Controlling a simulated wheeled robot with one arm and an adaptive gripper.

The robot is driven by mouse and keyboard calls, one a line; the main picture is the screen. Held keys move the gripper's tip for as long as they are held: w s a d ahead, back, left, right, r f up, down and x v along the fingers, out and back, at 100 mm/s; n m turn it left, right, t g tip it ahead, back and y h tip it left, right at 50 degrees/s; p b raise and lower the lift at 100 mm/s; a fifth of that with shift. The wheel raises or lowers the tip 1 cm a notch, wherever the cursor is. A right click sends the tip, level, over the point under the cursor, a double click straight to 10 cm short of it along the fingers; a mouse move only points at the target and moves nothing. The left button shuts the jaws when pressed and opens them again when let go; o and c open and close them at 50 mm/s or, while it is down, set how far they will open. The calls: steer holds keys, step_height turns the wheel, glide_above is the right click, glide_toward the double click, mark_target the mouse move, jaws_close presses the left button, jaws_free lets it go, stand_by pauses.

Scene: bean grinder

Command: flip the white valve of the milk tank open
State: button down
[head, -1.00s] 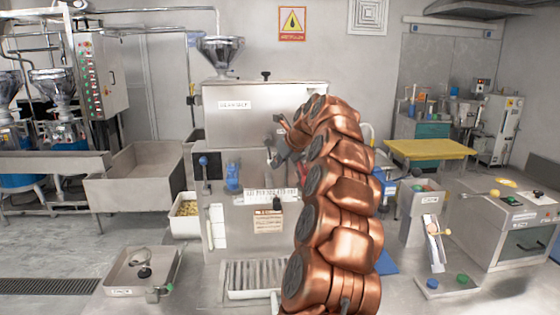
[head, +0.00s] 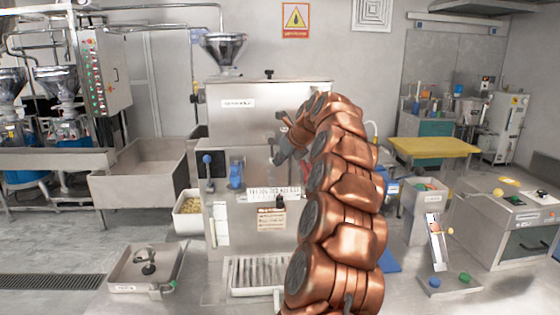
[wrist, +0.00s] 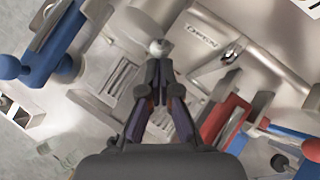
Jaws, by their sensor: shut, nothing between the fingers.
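The steel tank (head: 240,122) with a small label stands in the middle of the head view; I take it as the milk tank. My gripper (head: 277,160) is in front of its right side, and my arm covers what lies behind. In the wrist view my gripper (wrist: 158,68) has its dark fingers together, with nothing between them. A small pale round knob (wrist: 158,47) shows just beyond the fingertips, perhaps the white valve. I cannot tell whether they touch. A blue valve (wrist: 38,62) is at the left and a red part (wrist: 220,118) at the right.
In the head view a blue valve (head: 236,175) and a blue-knobbed lever (head: 207,160) are on the machine's front, left of my gripper. A slatted drain tray (head: 262,272) is below. A yellow-topped table (head: 432,147) stands behind at the right.

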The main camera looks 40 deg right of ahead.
steer(key=s+d+r+b, duration=0.1)
steer(key=s+r+b, duration=0.3)
steer(key=s, duration=0.8)
step_height(320, 180, up, 2)
steer(key=shift+r, duration=0.1)
stand_by(0.4)
steer(key=w+f+t+b, duration=0.3)
steer(key=w+f+b, duration=0.2)
steer(key=w, duration=0.7)
steer(key=shift+a+f+m+t+b, duration=0.3)
steer(key=shift+a+f+t+b, duration=0.15)
steer(key=shift+f, duration=0.15)
steer(key=shift+r, duration=0.1)
stand_by(0.4)
